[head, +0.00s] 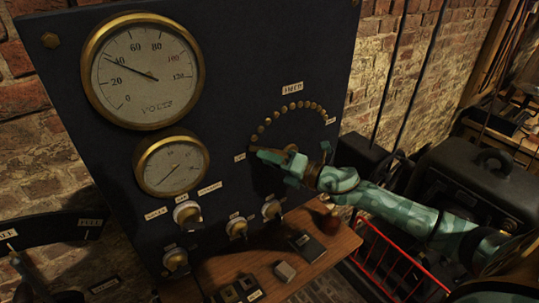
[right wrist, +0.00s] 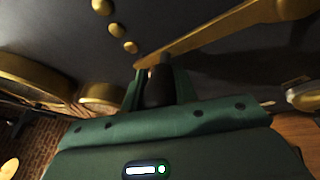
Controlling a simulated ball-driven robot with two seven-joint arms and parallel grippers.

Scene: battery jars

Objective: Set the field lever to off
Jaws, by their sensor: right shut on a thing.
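The field lever shows in the right wrist view as a long brass arm (right wrist: 215,33) with a dark knob (right wrist: 157,88) at its end. My right gripper (head: 275,160) is shut on this knob; in the right wrist view a green finger stands on each side of it. In the head view the gripper and hand hide most of the lever. An arc of brass studs (head: 291,106) curves above, under a small label. The gripper is near the left end of the arc, beside a small label (head: 240,157) too small to read surely. My left gripper is not in view.
The dark panel (head: 225,60) carries a large volt gauge (head: 143,70), a smaller gauge (head: 171,165) and several knobs, such as one (head: 187,213) at lower left. A wooden shelf (head: 325,252) below holds small items. A red rack (head: 385,262) and a dark case (head: 475,185) stand right.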

